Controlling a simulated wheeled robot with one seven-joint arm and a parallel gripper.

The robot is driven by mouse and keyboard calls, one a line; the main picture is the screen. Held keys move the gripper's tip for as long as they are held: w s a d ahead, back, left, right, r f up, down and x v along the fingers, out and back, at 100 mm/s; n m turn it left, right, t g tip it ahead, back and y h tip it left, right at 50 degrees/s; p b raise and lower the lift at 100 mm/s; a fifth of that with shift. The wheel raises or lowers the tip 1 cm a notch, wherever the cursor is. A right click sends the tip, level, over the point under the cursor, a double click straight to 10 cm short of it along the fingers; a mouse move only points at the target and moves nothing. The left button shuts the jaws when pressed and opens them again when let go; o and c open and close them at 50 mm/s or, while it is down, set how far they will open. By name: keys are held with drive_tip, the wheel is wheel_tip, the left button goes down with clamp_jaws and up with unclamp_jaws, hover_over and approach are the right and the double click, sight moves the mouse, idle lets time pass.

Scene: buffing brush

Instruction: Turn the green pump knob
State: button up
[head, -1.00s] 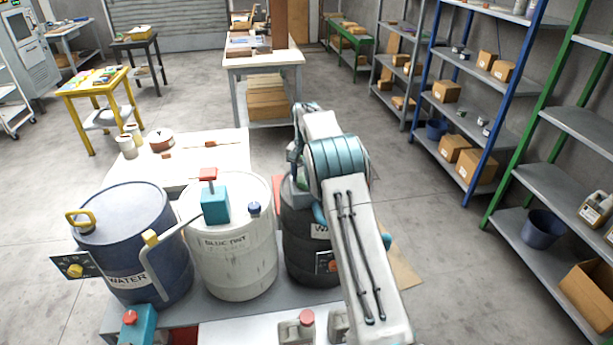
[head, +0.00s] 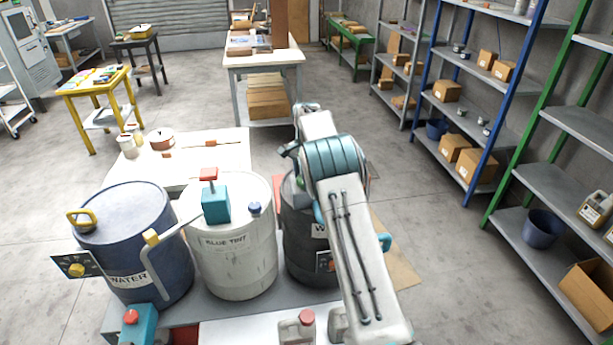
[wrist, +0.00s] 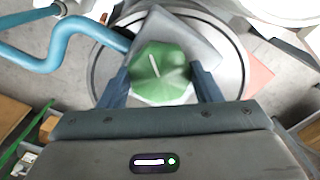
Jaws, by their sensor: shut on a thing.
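The green pump knob (wrist: 160,72) has a faceted rim and a white line on top that leans slightly off vertical in the wrist view. My gripper (wrist: 161,84) has one dark blue finger on each side of the knob and is shut on it. The knob sits on a grey block (wrist: 193,38) above the round drum top. A blue-teal pipe (wrist: 45,58) runs from the block to the left. In the head view the knob is mostly hidden behind my arm, over the dark drum (head: 299,245).
A white drum (head: 236,262) labelled blue tint, with a teal pump and red knob (head: 209,174), stands left of the dark drum. A blue water drum (head: 140,250) with a yellow handle is further left. Shelves (head: 480,95) line the right side, with clear floor before them.

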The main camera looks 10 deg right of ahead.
drive_tip(key=shift+r, duration=0.1)
drive_tip(key=o, duration=1)
drive_tip(key=shift+c, duration=0.2)
wheel_tip(320, 180, up, 14)
drive_tip(key=shift+b, duration=0.35)
